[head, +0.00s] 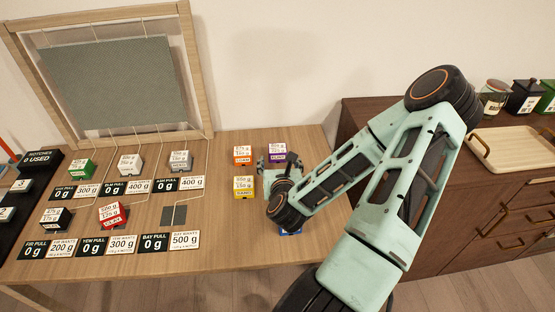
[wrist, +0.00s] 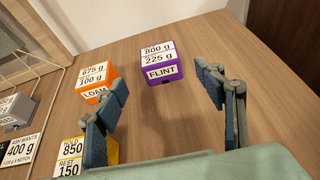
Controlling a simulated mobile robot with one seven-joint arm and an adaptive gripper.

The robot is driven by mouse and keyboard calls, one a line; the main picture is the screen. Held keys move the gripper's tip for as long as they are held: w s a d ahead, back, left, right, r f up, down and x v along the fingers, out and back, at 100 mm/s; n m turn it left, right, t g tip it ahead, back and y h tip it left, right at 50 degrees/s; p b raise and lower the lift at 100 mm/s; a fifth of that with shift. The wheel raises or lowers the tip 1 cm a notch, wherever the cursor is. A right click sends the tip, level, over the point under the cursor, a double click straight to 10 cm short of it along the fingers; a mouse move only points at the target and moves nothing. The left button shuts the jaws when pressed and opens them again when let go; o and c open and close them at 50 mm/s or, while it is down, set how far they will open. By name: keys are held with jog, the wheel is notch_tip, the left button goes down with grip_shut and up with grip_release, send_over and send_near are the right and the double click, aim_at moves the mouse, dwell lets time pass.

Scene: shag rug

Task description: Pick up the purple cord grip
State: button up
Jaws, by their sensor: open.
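The purple cord grip is a small purple block (wrist: 163,75) with white labels on top reading 800 g and 225 g, and FLINT on its near side. In the head view the block (head: 278,150) sits at the right part of the wooden table, partly behind my gripper. My gripper (wrist: 164,95) is open and empty, with its fingers spread wide. In the wrist view the block lies beyond the fingertips, between their lines, and apart from both.
An orange LOAM block (head: 243,154) stands left of the purple one, and a yellow block (head: 243,186) is nearer. A blue block (head: 290,232) is partly under my arm. Several labelled blocks and cards fill the left side. The table beyond the purple block is clear.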

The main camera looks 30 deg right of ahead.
aim_at(278, 150)
jog(key=shift+w+d+f+b, duration=0.2)
jog(key=shift+w+f+b, duration=0.35)
jog(key=shift+b, duration=1.3)
jog(key=shift+b+x, duration=0.45)
jog(key=shift+x, duration=0.5)
jog(key=shift+w+d+r, duration=0.15)
jog(key=shift+w, duration=0.2)
jog(key=x, duration=0.2)
jog(key=r+x, duration=0.1)
jog(key=x, duration=0.2)
jog(key=shift+w+d, duration=0.1)
jog(key=shift+d, duration=0.1)
jog(key=c, duration=1.3)
